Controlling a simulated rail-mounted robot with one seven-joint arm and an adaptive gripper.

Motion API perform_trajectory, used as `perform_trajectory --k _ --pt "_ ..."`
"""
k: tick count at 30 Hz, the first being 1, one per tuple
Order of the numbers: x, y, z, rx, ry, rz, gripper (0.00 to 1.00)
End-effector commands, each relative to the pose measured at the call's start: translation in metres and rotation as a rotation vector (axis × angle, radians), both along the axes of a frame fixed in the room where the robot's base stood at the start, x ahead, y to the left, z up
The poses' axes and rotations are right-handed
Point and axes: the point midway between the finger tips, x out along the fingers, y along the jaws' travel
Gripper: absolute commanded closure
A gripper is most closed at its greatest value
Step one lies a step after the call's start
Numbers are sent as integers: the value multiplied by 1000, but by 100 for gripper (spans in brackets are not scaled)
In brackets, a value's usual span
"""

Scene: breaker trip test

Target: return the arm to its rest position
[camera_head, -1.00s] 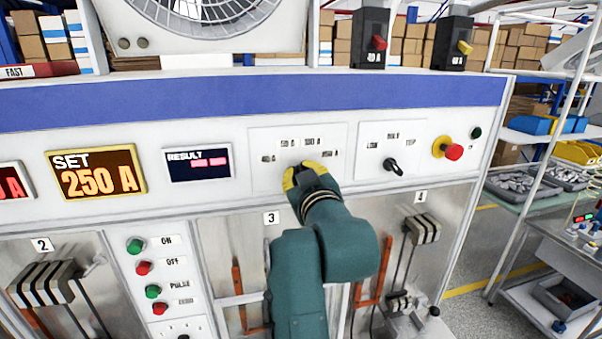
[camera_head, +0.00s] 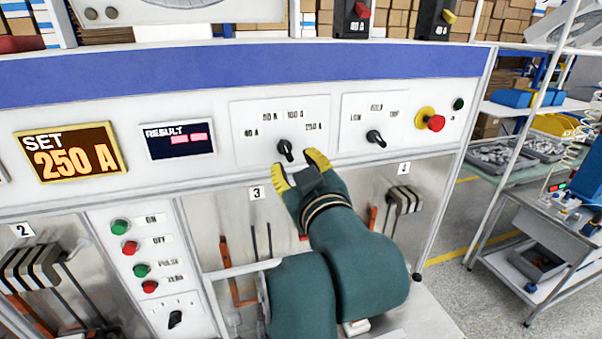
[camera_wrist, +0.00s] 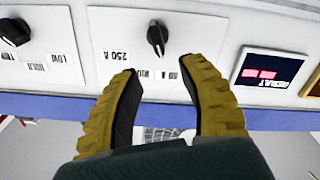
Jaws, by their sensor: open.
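My gripper (camera_head: 299,172) has two yellow ribbed fingers and is open and empty. In the head view it is just below and in front of the black current selector knob (camera_head: 285,150), apart from it. My teal arm reaches up from the bottom of the picture. In the wrist view the open fingers (camera_wrist: 160,95) point toward the panel, and the selector knob (camera_wrist: 157,38) shows beyond the gap between them. The knob is free of the fingers. The set display (camera_head: 71,152) reads 250 A.
The mode knob (camera_head: 376,138) and the red emergency button (camera_head: 436,123) are to the right on the panel (camera_head: 240,80). The result display (camera_head: 179,139) is left. Buttons (camera_head: 120,227) and breaker terminals (camera_head: 405,200) are lower down. A cart (camera_head: 540,225) stands at the far right.

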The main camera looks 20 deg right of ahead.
Motion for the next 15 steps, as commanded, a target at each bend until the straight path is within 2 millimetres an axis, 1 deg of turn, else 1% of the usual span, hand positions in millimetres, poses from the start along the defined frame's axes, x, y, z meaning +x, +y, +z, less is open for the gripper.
perform_trajectory --k 1,3,6,9,15 --pt "-11 1 -1 0 0 0 59" --pt "-22 3 0 0 0 0 59" --pt "-32 5 0 0 0 0 59" --pt "-35 5 0 0 1 1 59" --pt "-35 5 0 0 1 1 59"
